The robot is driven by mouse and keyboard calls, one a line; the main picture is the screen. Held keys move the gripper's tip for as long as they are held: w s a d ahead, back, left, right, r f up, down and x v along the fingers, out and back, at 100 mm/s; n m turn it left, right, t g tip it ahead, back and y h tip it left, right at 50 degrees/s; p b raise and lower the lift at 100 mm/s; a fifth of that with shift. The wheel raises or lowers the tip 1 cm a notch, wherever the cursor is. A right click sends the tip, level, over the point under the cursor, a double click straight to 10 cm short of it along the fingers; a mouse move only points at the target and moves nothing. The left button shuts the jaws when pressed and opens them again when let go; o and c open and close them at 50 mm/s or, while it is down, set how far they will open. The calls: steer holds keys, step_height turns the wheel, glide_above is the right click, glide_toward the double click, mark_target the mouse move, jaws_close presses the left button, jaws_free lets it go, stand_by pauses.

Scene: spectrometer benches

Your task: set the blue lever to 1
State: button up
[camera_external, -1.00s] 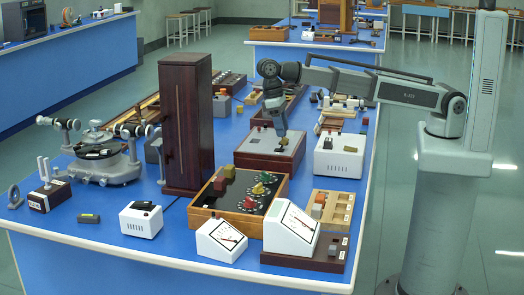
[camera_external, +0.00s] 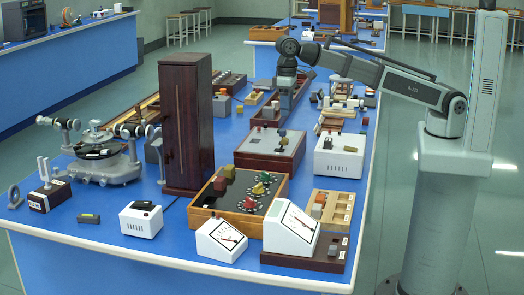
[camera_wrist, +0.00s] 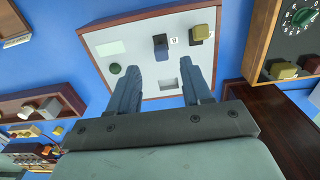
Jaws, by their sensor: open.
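The blue lever (camera_wrist: 160,45) is a small dark-blue piece on the pale panel of a wood-framed box (camera_wrist: 108,25). A small white label (camera_wrist: 173,41) is beside it, but its mark is too small to read surely. The box (camera_external: 245,159) stands mid-bench in the external view, where I cannot make out the lever clearly. In the wrist view my gripper (camera_wrist: 165,78) is open and empty, its fingers apart over the panel, with the lever beyond the fingertips. The gripper (camera_external: 284,116) is raised near the far side of the box in the external view.
A yellow-olive block knob (camera_wrist: 200,33) sits right of the lever, and a green round knob (camera_wrist: 115,69) sits lower left on the panel. A dial box (camera_external: 240,209) and a white instrument (camera_external: 339,157) stand nearby. A tall dark cabinet (camera_external: 186,130) rises to the left.

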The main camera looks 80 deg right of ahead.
step_height(320, 180, up, 7)
steer(key=w+f+n+t+y, duration=0.1)
steer(key=w+t+y, duration=0.15)
steer(key=w, duration=0.85)
steer(key=w+d+f+m, duration=0.1)
steer(key=w+d, duration=0.1)
steer(key=d, duration=0.6)
steer(key=w+d+f+m+h, duration=0.1)
steer(key=w+d+f, duration=0.1)
steer(key=d, duration=0.6)
steer(key=w+d+f+m, duration=0.1)
steer(key=w+d+f, duration=0.1)
steer(key=d, duration=0.6)
steer(key=shift+w+d+m+t, duration=0.25)
steer(key=shift+d+m+t, duration=0.1)
steer(key=shift+m+t, duration=0.1)
steer(key=shift+a, duration=0.1)
